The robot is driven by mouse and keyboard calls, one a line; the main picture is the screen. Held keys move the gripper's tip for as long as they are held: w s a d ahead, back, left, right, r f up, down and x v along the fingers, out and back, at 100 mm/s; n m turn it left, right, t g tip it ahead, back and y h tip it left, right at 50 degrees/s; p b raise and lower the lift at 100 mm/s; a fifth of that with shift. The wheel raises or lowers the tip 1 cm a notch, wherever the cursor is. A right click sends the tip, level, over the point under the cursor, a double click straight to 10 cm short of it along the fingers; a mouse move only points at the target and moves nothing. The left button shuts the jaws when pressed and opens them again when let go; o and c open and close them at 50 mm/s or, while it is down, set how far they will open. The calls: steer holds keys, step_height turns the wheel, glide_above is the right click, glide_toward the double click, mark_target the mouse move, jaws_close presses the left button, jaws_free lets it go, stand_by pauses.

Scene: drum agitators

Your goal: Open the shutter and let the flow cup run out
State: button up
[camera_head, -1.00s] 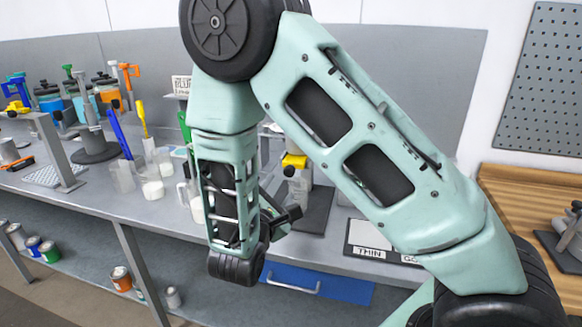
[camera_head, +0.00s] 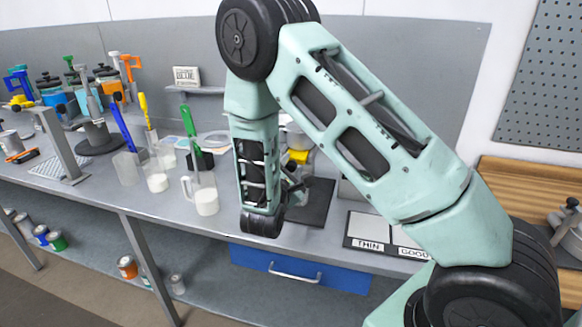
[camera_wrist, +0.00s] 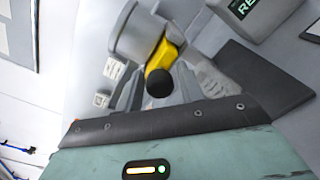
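The flow cup (camera_wrist: 135,35) is a grey metal cup in the wrist view, with a yellow shutter lever (camera_wrist: 163,58) that ends in a black ball knob (camera_wrist: 159,82). In the head view the yellow lever (camera_head: 298,156) shows beside my forearm, above a dark base plate; my arm hides much of the cup. My gripper (camera_wrist: 166,92) has its grey fingers apart, with the black knob between them in the picture. I cannot tell whether a finger touches it. In the head view my gripper (camera_head: 294,190) is small and partly hidden.
A board with THIN and GOOD labels (camera_head: 368,244) lies right of the cup stand. White-filled beakers (camera_head: 206,202) with a green-handled tool stand left of my arm. A grey box with a green display (camera_wrist: 245,8) is near the cup. A blue drawer (camera_head: 325,277) is below the bench.

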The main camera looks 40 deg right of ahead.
jaws_close()
steer(key=shift+b+v, duration=0.75)
steer(key=shift+v, duration=1.45)
steer(key=shift+f, duration=0.1)
steer(key=shift+o, duration=1.9)
jaws_free()
steer(key=shift+s+a, duration=0.1)
steer(key=shift+a, duration=0.05)
steer(key=b+v, duration=0.5)
steer(key=v, duration=1.2)
steer(key=shift+s, duration=0.15)
